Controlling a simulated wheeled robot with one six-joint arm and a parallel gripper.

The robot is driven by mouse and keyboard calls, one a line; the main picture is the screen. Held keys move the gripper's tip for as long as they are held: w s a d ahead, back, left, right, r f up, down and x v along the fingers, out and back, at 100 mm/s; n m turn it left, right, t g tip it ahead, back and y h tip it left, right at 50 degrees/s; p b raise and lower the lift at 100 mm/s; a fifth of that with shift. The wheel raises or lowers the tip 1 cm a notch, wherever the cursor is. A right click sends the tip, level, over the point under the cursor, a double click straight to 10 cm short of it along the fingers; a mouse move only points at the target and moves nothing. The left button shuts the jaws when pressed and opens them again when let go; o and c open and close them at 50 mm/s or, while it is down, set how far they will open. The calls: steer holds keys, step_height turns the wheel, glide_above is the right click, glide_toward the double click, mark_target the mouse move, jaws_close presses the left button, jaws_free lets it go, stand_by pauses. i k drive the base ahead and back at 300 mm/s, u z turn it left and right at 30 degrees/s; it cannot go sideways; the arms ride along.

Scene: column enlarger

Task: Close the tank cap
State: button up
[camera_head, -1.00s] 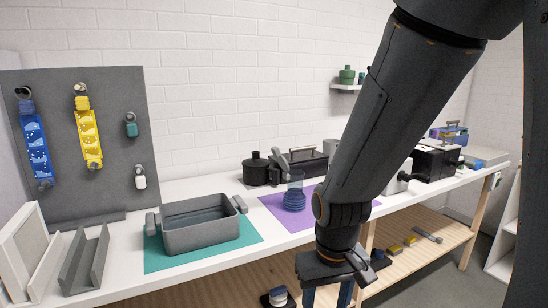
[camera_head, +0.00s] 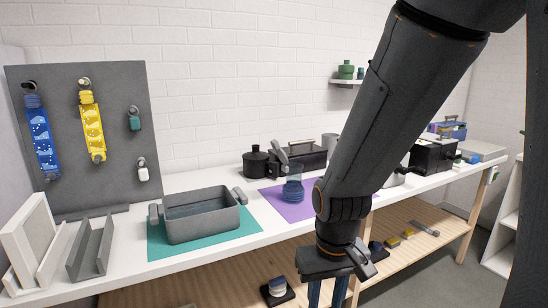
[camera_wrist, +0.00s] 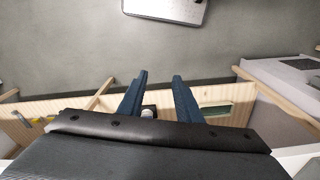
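A round black tank (camera_head: 256,165) with a knob-like top stands at the back of the white bench in the head view. I cannot tell whether its cap is shut or loose. My gripper (camera_head: 328,291) hangs in front of the bench, below the top and well apart from the tank. The wrist view shows its two blue fingers (camera_wrist: 160,77) spread apart with nothing between them. The tank is not recognisable in the wrist view.
A grey tray (camera_head: 202,222) sits on a teal mat (camera_head: 160,246). A clear vessel with blue rings (camera_head: 293,186) stands on a purple mat (camera_head: 272,198). A black box (camera_head: 302,161) with a handle stands behind. A wooden lower shelf (camera_head: 405,228) holds small items. A pegboard stands at left.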

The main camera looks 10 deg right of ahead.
mark_target(281, 154)
steer(key=k, duration=0.35)
steer(key=u, duration=0.75)
steer(key=i, duration=0.7)
steer(key=z, duration=1.4)
